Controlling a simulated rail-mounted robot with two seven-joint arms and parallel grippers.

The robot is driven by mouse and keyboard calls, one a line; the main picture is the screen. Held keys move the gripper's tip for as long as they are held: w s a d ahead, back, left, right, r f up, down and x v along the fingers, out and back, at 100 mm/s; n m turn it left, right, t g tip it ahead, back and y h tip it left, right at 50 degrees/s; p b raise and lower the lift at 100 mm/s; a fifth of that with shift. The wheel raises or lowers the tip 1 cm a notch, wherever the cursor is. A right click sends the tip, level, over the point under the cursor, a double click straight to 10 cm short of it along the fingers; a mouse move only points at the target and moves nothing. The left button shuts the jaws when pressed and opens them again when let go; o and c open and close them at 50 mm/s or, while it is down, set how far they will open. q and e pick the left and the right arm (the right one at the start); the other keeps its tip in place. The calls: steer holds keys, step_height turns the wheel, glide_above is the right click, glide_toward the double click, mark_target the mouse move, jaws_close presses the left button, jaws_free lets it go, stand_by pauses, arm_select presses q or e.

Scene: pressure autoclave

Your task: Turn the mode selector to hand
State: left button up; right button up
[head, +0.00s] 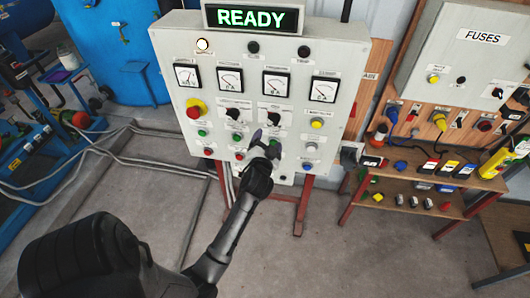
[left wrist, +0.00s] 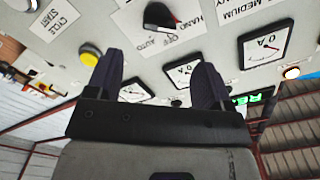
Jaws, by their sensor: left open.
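The mode selector (left wrist: 162,15) is a black knob with a red mark, at the top of the left wrist view, where the picture is upside down. Its plate reads HAND, OFF and AUTO. The red mark lies on the side between HAND and OFF; I cannot tell its exact setting. In the head view the selector (head: 273,117) is on the grey control panel (head: 335,75), below the gauges. My left gripper (head: 267,142) is just below it there, open; its fingers, also in the left wrist view (left wrist: 157,70), hold nothing and look apart from the knob. My right gripper is out of view.
A yellow button (head: 317,123) is right of the selector and another black selector (head: 233,114) is left of it. A red emergency button (head: 195,110) is farther left. A READY display (head: 251,18) tops the panel.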

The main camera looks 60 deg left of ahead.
arm_select(q)
steer(key=v, duration=0.4)
steer(key=shift+b, duration=0.3)
stand_by(0.4)
